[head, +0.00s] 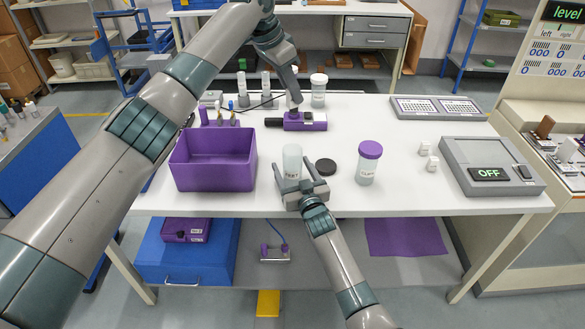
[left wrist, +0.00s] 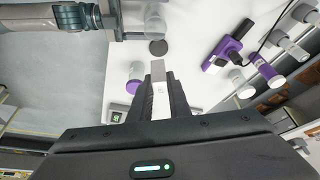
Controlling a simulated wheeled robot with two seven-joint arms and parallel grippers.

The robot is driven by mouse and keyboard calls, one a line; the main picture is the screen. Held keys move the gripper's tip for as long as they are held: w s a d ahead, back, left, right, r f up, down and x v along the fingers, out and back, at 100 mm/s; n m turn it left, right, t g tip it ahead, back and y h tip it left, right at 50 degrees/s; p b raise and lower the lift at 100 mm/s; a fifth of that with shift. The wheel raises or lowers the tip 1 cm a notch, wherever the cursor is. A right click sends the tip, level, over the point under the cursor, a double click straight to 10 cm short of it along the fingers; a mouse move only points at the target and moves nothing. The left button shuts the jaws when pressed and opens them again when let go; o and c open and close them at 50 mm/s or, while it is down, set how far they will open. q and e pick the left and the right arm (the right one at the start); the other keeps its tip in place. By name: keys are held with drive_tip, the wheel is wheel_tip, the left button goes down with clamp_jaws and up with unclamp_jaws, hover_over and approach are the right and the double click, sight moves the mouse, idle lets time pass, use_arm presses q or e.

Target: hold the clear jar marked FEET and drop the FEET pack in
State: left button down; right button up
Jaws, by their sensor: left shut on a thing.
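The clear jar (head: 292,158) stands open and upright near the table's front middle, its marking unreadable. It also shows at the top of the left wrist view (left wrist: 155,25). My right gripper (head: 298,172) is at the jar's near side, with fingers on either side of its lower part; I cannot tell whether they press on it. My left gripper (head: 297,100) is above the table's back, behind the jar. It is shut on a small pale pack (left wrist: 159,78), which shows between its fingers in the left wrist view; its print is not readable.
A black lid (head: 326,166) lies right of the jar, and a purple-lidded jar (head: 369,163) stands beyond it. A purple bin (head: 213,160) is left. A purple device (head: 305,121) lies behind the jar. A grey scale reading OFF (head: 490,160) and a keyboard (head: 437,107) are right.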

drive_tip(key=c, duration=1.2)
use_arm(q)
wheel_tip(320, 180, down, 13)
idle(1.1)
drive_tip(key=c, duration=1.6)
unclamp_jaws()
drive_tip(key=v, duration=1.2)
use_arm(e)
drive_tip(key=o, duration=1.2)
drive_tip(key=shift+c, duration=0.2)
